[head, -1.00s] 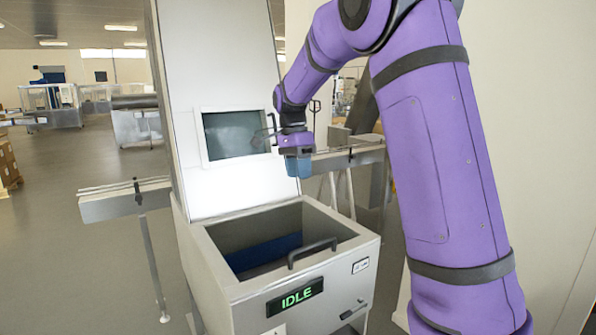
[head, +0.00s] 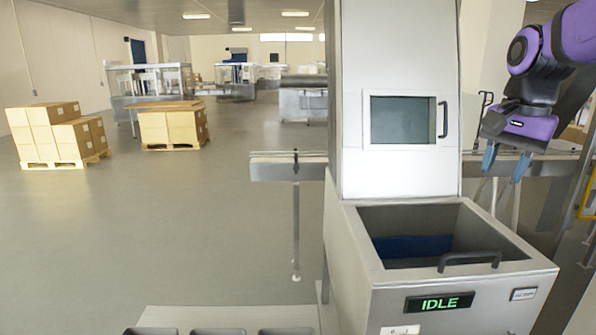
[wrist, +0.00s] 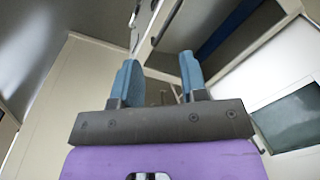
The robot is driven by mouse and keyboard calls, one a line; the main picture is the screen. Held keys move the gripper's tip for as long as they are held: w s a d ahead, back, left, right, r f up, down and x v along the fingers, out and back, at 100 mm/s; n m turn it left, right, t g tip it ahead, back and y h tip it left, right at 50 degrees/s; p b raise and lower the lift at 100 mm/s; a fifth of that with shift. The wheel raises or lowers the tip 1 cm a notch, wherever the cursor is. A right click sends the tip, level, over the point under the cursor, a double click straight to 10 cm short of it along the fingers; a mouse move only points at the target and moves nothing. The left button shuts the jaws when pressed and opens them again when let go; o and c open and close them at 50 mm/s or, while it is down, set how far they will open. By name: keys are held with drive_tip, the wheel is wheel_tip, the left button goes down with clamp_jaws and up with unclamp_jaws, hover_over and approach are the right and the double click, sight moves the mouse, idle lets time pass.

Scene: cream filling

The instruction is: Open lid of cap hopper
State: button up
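The cap hopper is a pale machine (head: 350,290) with an open-topped bin (head: 470,222) at its front. A blue surface (head: 412,246) shows inside the bin. A dark bar handle (head: 469,261) is on the bin's front edge. The upright panel (head: 400,40) behind it has a dark window (head: 403,119) with a vertical handle (head: 443,119) at its right. I cannot tell which part is the lid. My gripper (head: 506,162) is open and empty, right of the panel, with its blue fingers apart. They also show apart in the wrist view (wrist: 158,78).
A green IDLE display (head: 439,302) is on the machine's front. A rail (head: 288,168) extends left of the machine. Boxes on pallets (head: 60,135) stand far left. The floor between them is open. Dark-topped containers (head: 218,331) line the bottom edge.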

drive_tip(key=s+a+f+n+t, duration=0.1)
drive_tip(key=s+n, duration=0.3)
drive_tip(key=s, duration=0.4)
drive_tip(key=s+a+f+n+t, duration=0.2)
drive_tip(key=s+n, duration=0.3)
drive_tip(key=s, duration=0.4)
drive_tip(key=shift+a+t, duration=0.5)
drive_tip(key=shift+a, duration=0.3)
drive_tip(key=shift+s+f+n, duration=0.1)
drive_tip(key=shift+n, duration=0.3)
drive_tip(key=c, duration=0.4)
drive_tip(key=shift+f, duration=0.1)
clamp_jaws()
